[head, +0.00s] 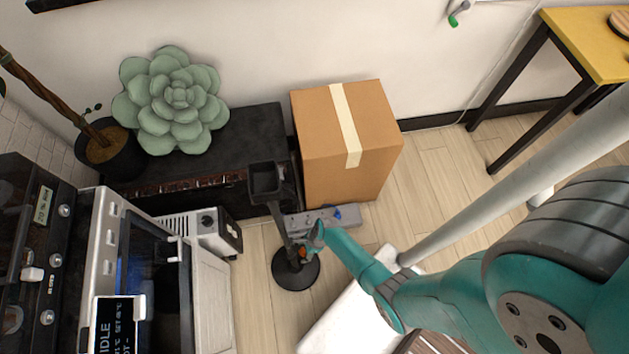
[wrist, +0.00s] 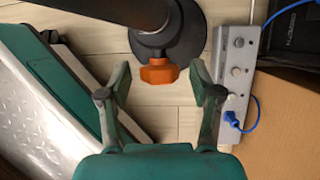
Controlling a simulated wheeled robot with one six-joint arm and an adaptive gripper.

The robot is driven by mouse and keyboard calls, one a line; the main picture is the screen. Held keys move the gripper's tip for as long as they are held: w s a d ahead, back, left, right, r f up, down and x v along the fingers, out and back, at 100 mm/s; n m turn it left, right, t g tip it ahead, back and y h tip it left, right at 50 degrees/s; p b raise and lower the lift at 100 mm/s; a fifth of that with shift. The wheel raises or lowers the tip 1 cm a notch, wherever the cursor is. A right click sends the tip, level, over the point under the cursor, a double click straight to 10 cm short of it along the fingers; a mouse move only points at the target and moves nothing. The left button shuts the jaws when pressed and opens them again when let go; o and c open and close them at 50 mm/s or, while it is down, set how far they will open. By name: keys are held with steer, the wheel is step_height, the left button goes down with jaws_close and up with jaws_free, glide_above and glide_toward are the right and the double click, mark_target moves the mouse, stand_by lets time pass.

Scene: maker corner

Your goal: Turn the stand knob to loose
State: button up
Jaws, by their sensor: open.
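The stand (head: 280,215) has a black pole on a round black base (head: 297,271) and a square black head at the top. Its orange knob (wrist: 158,72) is on the side of the pole, near the top middle of the wrist view. No contact shows. Any marking for loose or tight is not visible.
A grey power strip (wrist: 235,75) with a blue plug lies right of the stand. A cardboard box (head: 345,140) stands behind. A low black cabinet (head: 250,140) holds a green succulent (head: 175,98). A toaster-like appliance (head: 212,233) is at left. Wooden floor lies around the base.

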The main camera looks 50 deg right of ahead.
steer(key=v, duration=1)
steer(key=shift+d+r, duration=0.2)
steer(key=shift+r, duration=0.15)
stand_by(0.3)
steer(key=s+a+r+n+t+h, duration=0.3)
steer(key=s+r+n+t+h, duration=0.15)
steer(key=s+r+n, duration=0.65)
steer(key=s+r+n+t, duration=0.2)
steer(key=r+n, duration=0.2)
steer(key=r, duration=0.8)
steer(key=s+r+n+t, duration=0.2)
steer(key=r+n, duration=0.3)
steer(key=r, duration=0.6)
steer(key=s+a+r+n+t, duration=0.1)
steer(key=r+n+t, duration=0.3)
steer(key=r, duration=0.8)
steer(key=shift+s+r+n, duration=0.3)
steer(key=shift+s+n, duration=0.4)
steer(key=shift+s, duration=0.1)
